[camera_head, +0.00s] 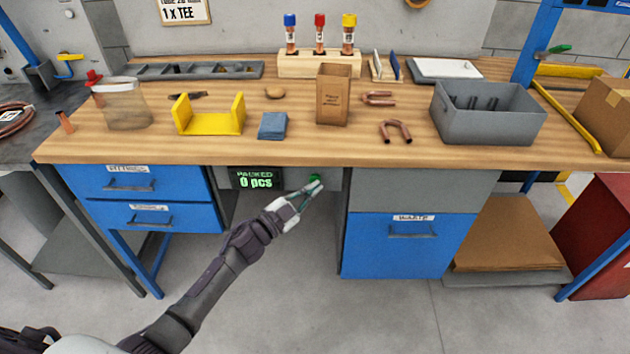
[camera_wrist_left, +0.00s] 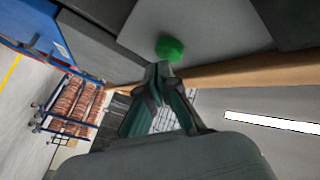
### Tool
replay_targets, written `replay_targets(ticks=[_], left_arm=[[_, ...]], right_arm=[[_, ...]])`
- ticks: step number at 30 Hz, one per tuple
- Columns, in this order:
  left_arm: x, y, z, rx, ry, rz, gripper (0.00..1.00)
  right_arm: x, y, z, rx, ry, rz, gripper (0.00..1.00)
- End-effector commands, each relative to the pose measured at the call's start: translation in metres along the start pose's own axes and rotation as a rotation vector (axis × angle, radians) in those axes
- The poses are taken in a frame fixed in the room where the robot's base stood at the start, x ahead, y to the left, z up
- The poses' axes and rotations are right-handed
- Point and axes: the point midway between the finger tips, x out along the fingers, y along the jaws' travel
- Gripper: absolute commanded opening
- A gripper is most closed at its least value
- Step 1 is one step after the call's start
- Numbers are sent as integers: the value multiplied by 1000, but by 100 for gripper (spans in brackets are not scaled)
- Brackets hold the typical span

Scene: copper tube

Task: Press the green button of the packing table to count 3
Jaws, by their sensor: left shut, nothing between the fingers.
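The green button (camera_head: 315,178) is on the grey front panel under the packing table's top (camera_head: 230,152). It also shows in the left wrist view (camera_wrist_left: 170,48), just beyond my fingertips. A display (camera_head: 255,179) left of the button reads "PACKED 0 pcs". My left gripper (camera_head: 317,186) is shut and empty, its fingertips right in front of the button. In the left wrist view the fingertips (camera_wrist_left: 158,70) are close below the button; I cannot tell whether they touch it. My right gripper is not in view.
Blue drawers (camera_head: 140,187) are left of the panel and a blue drawer (camera_head: 408,246) is at lower right. On the tabletop are a yellow holder (camera_head: 209,122), a cardboard box (camera_head: 333,95), copper pieces (camera_head: 396,131) and a grey bin (camera_head: 488,123). The floor in front is clear.

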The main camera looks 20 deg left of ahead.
Motion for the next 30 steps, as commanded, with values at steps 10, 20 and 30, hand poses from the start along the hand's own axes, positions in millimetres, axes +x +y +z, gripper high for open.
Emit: replay_targets(ticks=[10,20,30], left_arm=[[3,-2,2,0,0,0,0],[5,-4,4,0,0,0,0],[8,-5,6,0,0,0,0]], right_arm=[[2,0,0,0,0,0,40],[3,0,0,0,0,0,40],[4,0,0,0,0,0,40]])
